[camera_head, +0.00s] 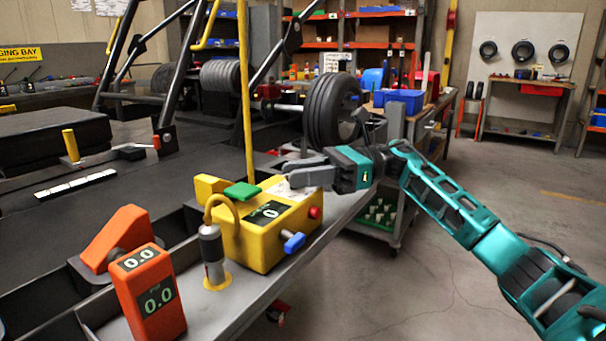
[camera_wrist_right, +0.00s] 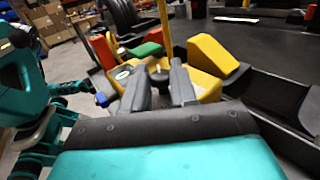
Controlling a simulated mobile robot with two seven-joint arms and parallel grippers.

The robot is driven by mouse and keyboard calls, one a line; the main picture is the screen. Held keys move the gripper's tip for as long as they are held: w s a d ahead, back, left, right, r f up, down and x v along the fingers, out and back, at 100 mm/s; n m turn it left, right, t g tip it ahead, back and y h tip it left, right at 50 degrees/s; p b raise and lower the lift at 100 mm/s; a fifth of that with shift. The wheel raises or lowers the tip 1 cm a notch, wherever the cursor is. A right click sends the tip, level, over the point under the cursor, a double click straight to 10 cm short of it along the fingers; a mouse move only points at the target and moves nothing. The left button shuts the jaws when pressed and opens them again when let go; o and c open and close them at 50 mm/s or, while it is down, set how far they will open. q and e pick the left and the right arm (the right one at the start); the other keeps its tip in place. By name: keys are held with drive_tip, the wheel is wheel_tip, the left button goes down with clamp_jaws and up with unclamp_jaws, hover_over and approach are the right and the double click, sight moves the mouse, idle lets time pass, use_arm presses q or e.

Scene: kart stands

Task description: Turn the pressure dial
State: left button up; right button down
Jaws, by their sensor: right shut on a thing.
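The yellow pressure box (camera_head: 262,239) sits on the grey bench ledge, with a small screen reading 0 (camera_head: 266,213). My right gripper (camera_head: 291,172) reaches in from the right over the box's back right part. In the right wrist view, a dark round dial (camera_wrist_right: 160,75) on the box's top sits between the fingertips, and the right gripper (camera_wrist_right: 161,84) is shut on it. The fingers hide most of the dial in the head view. The box also carries a green block (camera_head: 242,191), a red button (camera_head: 315,212) and a blue-ended lever (camera_head: 294,242). My left gripper is not in view.
An orange handheld meter (camera_head: 150,295) reading 0.0 and a grey cylinder on a yellow base (camera_head: 212,258) stand left of the box. A yellow pole (camera_head: 245,95) rises behind it. A tyre (camera_head: 331,110) stands further back. Floor to the right is clear.

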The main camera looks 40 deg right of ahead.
drive_tip(key=c, duration=1)
unclamp_jaws()
drive_tip(key=shift+o, duration=0.2)
drive_tip(key=v, duration=1.3)
drive_tip(key=shift+p, duration=0.35)
